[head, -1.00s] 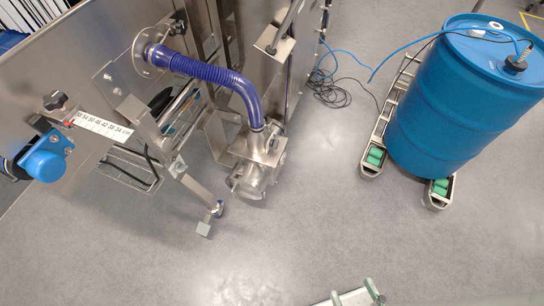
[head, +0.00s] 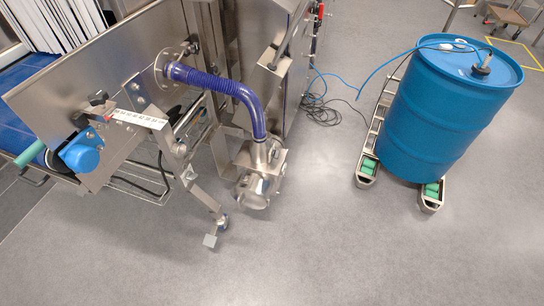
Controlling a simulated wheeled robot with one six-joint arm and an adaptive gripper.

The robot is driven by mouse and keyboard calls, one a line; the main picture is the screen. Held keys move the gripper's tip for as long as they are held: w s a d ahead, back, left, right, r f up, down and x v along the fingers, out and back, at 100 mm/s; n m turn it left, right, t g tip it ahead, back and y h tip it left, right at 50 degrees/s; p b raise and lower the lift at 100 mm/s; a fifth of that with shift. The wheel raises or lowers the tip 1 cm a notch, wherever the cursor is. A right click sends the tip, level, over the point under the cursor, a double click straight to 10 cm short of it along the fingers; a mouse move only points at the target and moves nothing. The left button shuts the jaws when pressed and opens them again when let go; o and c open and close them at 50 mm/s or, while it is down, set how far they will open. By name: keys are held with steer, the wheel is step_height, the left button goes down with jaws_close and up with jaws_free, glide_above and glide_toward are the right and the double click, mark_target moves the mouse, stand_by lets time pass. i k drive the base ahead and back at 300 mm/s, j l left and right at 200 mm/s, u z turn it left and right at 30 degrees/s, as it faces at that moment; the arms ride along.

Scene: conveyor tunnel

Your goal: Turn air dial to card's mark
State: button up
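I cannot make out an air dial or a card in the head view. My gripper is not in view. The steel conveyor tunnel machine (head: 55,105) stands at the left. On its side is a white strip with printed numbers (head: 140,120), too small to read well, with a small red mark near its left end. A black knob (head: 98,97) sits just above that end, and a rounded blue cap (head: 80,157) is below it.
A ribbed blue hose (head: 232,84) runs from the machine to a steel blower housing (head: 260,185). A blue drum (head: 435,125) stands on a low wheeled carrier (head: 366,168) at right. Cables (head: 322,112) lie on the floor between. The grey floor (head: 330,245) in front is clear.

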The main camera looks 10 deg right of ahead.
mark_target(275, 153)
steer(key=i+l, duration=0.3)
steer(key=i, duration=0.2)
steer(key=i+l, duration=0.3)
steer(key=i, duration=0.2)
steer(key=i+l, duration=0.3)
steer(key=i, duration=0.2)
steer(key=i+l, duration=0.3)
steer(key=i, duration=0.25)
steer(key=i+l, duration=0.3)
steer(key=i, duration=0.2)
